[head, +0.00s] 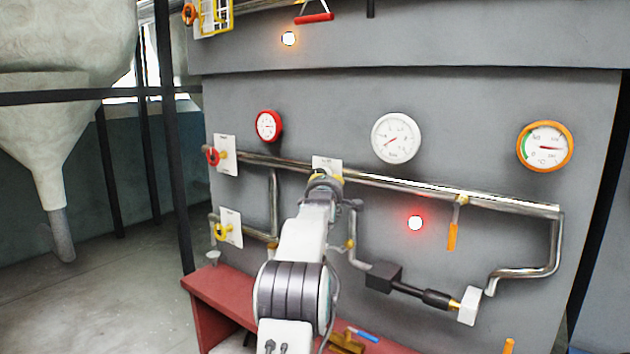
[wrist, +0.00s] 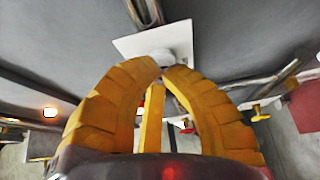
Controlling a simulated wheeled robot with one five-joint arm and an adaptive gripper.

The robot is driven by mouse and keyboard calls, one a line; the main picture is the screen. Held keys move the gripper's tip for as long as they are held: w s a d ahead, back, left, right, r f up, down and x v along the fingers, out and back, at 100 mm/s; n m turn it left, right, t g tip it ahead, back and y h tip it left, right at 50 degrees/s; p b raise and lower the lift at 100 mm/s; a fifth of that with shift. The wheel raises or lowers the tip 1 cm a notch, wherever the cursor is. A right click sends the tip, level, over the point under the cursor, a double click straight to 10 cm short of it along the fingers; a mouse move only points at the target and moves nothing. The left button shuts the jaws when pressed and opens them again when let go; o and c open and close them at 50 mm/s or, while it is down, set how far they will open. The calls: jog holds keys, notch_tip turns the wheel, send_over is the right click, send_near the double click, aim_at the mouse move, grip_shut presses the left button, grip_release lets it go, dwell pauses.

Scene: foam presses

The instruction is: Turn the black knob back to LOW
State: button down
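The black knob cannot be made out clearly in either view. A white label plate (head: 327,162) on the grey panel shows just behind my gripper (head: 325,178), which hides the plate's lower part. In the wrist view a white plate (wrist: 128,46) with a pale round part is just beyond the fingertips. My gripper, also in the wrist view (wrist: 164,70), has its two yellow fingers bowed, with the tips almost together. I see nothing clearly held between the tips. A yellow bar (wrist: 152,118) shows through the gap between the fingers.
Metal pipes (head: 420,188) cross the panel around my arm. Red (head: 212,156) and yellow (head: 222,232) valve handles are at the left. An orange lever (head: 452,237) hangs at the right. Gauges (head: 396,138) are above. A red ledge (head: 215,300) lies below.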

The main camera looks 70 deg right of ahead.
jog(key=shift+r, duration=0.25)
dwell(0.3)
jog(key=shift+s+a+b, duration=0.1)
jog(key=shift+s+b, duration=0.2)
jog(key=shift+b, duration=0.3)
dwell(0.3)
